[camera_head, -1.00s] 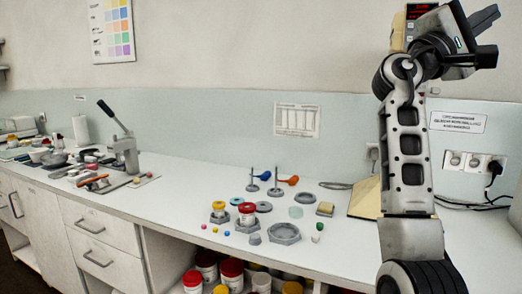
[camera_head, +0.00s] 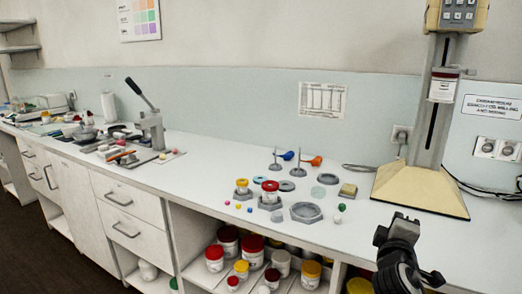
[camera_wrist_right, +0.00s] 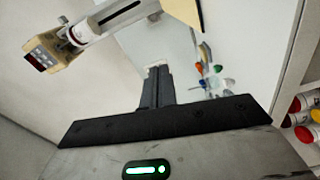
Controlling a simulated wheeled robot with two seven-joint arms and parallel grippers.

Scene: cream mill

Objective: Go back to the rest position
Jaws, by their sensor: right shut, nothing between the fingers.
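My right gripper (camera_head: 401,226) is low at the right of the head view, at the front edge of the counter, in front of the mill's base. In the right wrist view its two black fingers (camera_wrist_right: 156,86) are together with nothing between them. My left gripper is in neither current view. The mill (camera_head: 432,110) stands on a beige base at the right of the counter, with a white jar (camera_head: 443,88) held on its column. The mill's head also shows in the right wrist view (camera_wrist_right: 48,55).
The white counter (camera_head: 240,165) holds jars in hexagonal holders (camera_head: 270,198), small coloured pieces and a lever press (camera_head: 151,130). Lidded jars (camera_head: 228,240) fill the open shelf below. The counter front is clear left of my right gripper.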

